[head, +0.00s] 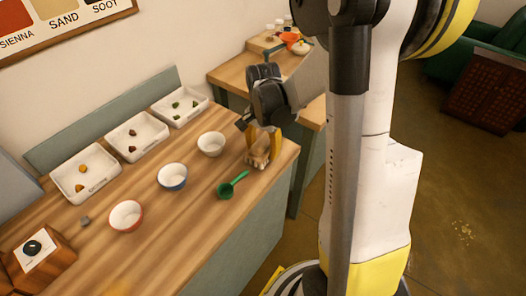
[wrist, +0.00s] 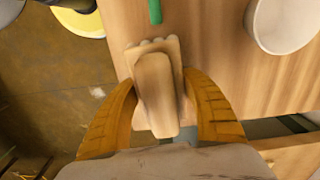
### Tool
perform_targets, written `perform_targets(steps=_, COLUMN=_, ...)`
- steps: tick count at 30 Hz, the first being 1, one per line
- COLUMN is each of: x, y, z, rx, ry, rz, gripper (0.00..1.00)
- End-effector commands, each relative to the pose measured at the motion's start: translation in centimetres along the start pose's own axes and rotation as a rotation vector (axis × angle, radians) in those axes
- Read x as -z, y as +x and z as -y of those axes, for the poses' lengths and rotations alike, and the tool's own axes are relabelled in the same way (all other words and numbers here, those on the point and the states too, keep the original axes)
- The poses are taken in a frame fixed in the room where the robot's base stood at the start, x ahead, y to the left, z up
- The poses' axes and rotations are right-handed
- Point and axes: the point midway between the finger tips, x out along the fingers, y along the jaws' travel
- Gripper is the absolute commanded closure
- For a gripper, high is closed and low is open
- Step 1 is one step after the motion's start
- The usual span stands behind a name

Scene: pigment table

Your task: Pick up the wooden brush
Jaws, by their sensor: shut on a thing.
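The wooden brush (wrist: 153,85) is a pale wooden piece with a scalloped far edge, held between the two yellow fingers of my gripper (wrist: 160,108) in the wrist view. In the head view the brush (head: 259,157) shows small and partly covered by the fingers, near the right end of the table. My gripper (head: 264,140) points down there and is shut on it. I cannot tell whether the brush touches the tabletop.
The wooden table (head: 185,215) holds a green scoop (head: 232,185) close to the brush, a white bowl (head: 211,144), a blue-rimmed bowl (head: 172,177) and a red-rimmed bowl (head: 126,216). White trays (head: 135,137) stand behind. A second table (head: 233,73) is at the back.

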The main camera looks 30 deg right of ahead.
Motion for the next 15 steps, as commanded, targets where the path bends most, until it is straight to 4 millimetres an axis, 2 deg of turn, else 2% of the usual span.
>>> perform_targets(steps=1, x=0.0, y=-1.4, z=0.0, rx=0.000, ry=0.000, rz=0.000, gripper=0.83)
perform_targets(steps=3, x=0.0, y=-2.7, z=-0.3, rx=0.000, ry=0.001, rz=0.000, gripper=0.83)
perform_targets(steps=12, x=-1.4, y=-6.7, z=-7.3, rx=0.000, ry=0.004, rz=0.000, gripper=0.83)
perform_targets(steps=15, x=-1.8, y=-7.7, z=-9.1, rx=0.000, ry=0.003, rz=0.000, gripper=0.83)
